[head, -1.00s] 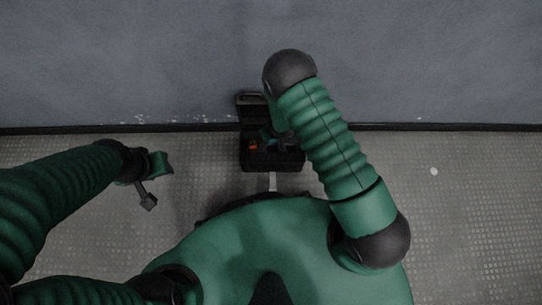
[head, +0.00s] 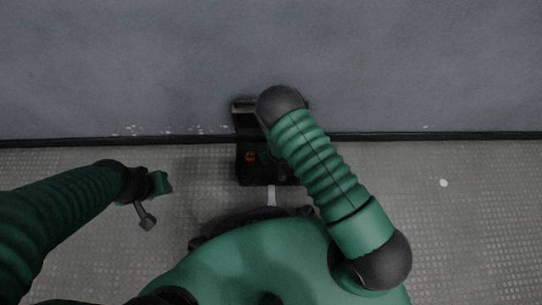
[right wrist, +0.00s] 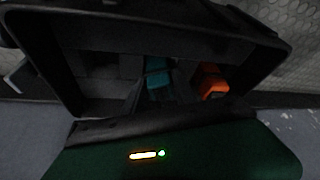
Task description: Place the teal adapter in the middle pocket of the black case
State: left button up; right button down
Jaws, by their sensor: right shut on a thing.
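The black case (head: 262,181) stands open on the floor by the wall, partly covered by my right arm in the head view. Its rim (right wrist: 62,72) and inside fill much of the right wrist view. The teal adapter (right wrist: 158,74) shows there inside the case outline, between an orange item (right wrist: 212,82) and empty-looking dark pockets. My right gripper (right wrist: 150,96) is dark and hard to make out; it is shut on the teal adapter. I cannot tell whether the adapter touches the pocket floor. My left gripper (head: 155,200) hangs over the floor at left, away from the case; its jaws are unclear.
The orange item also shows in the case in the head view (head: 249,156). The case lid (head: 243,112) stands up close to the grey wall (head: 120,60). The floor (head: 460,220) is clear on both sides of the case.

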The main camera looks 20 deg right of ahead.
jog(key=shift+a+f, duration=0.15)
jog(key=shift+f, duration=0.15)
jog(key=c, duration=1)
grip_release()
jog(key=shift+c, duration=0.2)
jog(key=shift+o, duration=0.2)
jog(key=shift+r, duration=0.15)
jog(key=s+d+r+p, duration=0.1)
jog(key=s+r+p, duration=0.15)
jog(key=r, duration=0.75)
jog(key=s+d+r+m+p, duration=0.1)
jog(key=r+p, duration=0.2)
jog(key=r, duration=0.6)
jog(key=s+d+r+p, duration=0.2)
jog(key=r, duration=0.8)
jog(key=s+d+r+g, duration=0.1)
jog(key=s+r+g, duration=0.1)
jog(key=s+r, duration=0.7)
jog(key=shift+v, duration=1)
